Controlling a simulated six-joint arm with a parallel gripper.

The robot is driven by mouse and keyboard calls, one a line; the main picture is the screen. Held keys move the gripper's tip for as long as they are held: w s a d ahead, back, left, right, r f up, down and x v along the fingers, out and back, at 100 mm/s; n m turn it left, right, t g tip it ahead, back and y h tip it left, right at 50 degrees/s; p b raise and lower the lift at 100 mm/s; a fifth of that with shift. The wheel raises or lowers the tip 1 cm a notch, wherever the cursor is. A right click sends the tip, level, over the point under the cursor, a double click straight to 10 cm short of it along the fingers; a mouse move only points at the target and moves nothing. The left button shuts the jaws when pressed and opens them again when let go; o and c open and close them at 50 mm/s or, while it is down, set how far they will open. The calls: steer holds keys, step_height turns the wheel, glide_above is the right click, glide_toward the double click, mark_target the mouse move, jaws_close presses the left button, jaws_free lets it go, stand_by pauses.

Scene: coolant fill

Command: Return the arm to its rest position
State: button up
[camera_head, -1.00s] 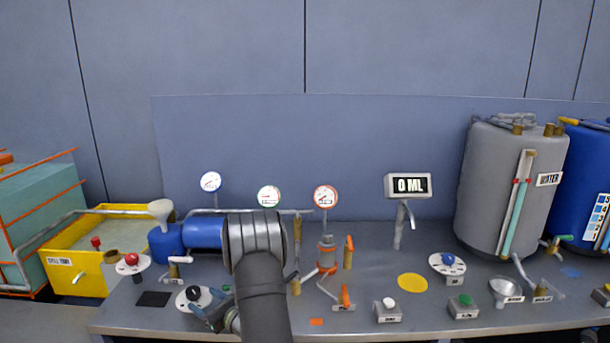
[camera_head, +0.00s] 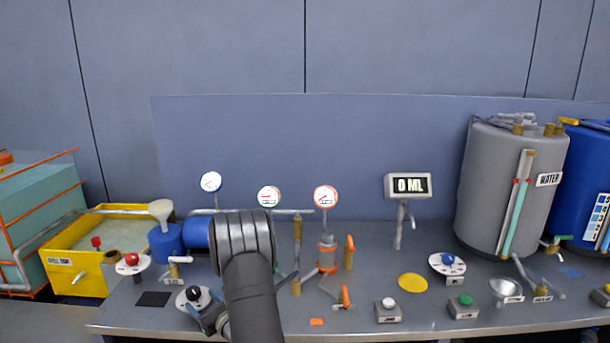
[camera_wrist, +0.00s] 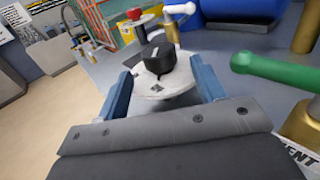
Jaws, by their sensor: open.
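My gripper (camera_wrist: 164,90) is open in the wrist view, its two blue fingers on either side of a black knob (camera_wrist: 160,58) on a white dial plate (camera_wrist: 166,84). I cannot tell whether the fingers touch the knob. In the head view the black knob (camera_head: 193,293) sits at the left front of the bench, and my gripper (camera_head: 203,312) is low beside it, partly hidden by my arm. My arm hides part of the bench behind it.
A green-handled valve (camera_wrist: 275,72) stands close right of my gripper. A red knob (camera_head: 131,259), a blue tank (camera_head: 165,243) and a yellow spill tank (camera_head: 75,270) are to the left. Gauges, valves and a display (camera_head: 408,186) stand behind and right. Space above the bench is clear.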

steer(key=v, duration=1.1)
steer(key=s+a+f+n+g+h, duration=0.3)
steer(key=n+g, duration=0.6)
steer(key=n, duration=0.6)
steer(key=shift+s+a, duration=0.4)
steer(key=shift+s, duration=0.05)
steer(key=shift+f, duration=0.1)
steer(key=w+r+m+t+y, duration=0.1)
steer(key=m+t, duration=0.1)
steer(key=m, duration=0.2)
steer(key=w+d+r+m+t+y, duration=0.1)
steer(key=m+t, duration=0.2)
steer(key=m, duration=0.2)
steer(key=w+d+r+m+t+y, duration=0.1)
steer(key=w+m+t, duration=0.1)
steer(key=m+t, duration=0.1)
steer(key=shift+d+m, duration=0.1)
steer(key=shift+m, duration=0.8)
